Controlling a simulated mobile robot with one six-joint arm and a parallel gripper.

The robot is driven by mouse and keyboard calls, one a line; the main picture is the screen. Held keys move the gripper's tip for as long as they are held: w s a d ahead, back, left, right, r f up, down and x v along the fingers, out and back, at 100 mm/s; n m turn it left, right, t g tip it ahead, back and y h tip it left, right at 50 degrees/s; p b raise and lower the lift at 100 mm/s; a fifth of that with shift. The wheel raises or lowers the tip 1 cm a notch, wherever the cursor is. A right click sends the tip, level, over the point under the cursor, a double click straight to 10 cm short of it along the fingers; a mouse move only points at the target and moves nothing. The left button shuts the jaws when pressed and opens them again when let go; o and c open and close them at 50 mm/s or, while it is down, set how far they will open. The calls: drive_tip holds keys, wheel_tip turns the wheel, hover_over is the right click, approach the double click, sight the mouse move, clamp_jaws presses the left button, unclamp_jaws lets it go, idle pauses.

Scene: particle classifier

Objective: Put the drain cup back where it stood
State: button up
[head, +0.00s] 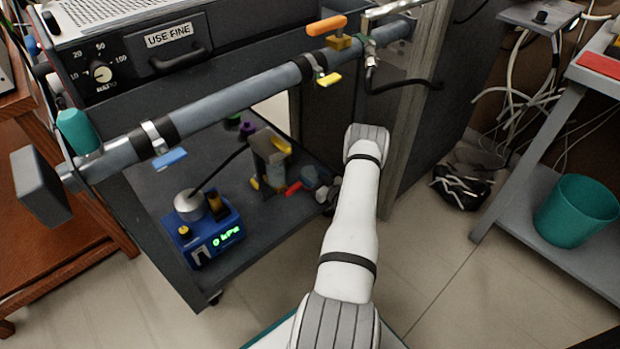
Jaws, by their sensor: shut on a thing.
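My white arm reaches up from the bottom, and its wrist bends over beside the dark cart. My gripper (324,194) is small, dark and partly hidden at the right edge of the cart's lower shelf (222,163). It is shut on a small, greyish, see-through thing (311,178), which looks like the drain cup. The cup is small and partly covered, so I cannot tell whether it touches the shelf. Left of it stands a grey stand (268,150) with a clear cylinder, and a red piece (293,188) lies close by.
A grey pipe (225,100) with coloured handles crosses above. A teal bin (577,210) stands at right.

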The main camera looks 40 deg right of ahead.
drive_tip(key=o, duration=1.2)
drive_tip(key=shift+c, duration=0.2)
drive_tip(key=shift+r+p, duration=0.15)
drive_tip(key=shift+p, duration=0.2)
drive_tip(key=s+d+p, duration=0.1)
drive_tip(key=s+p, duration=0.2)
drive_tip(key=s, duration=0.9)
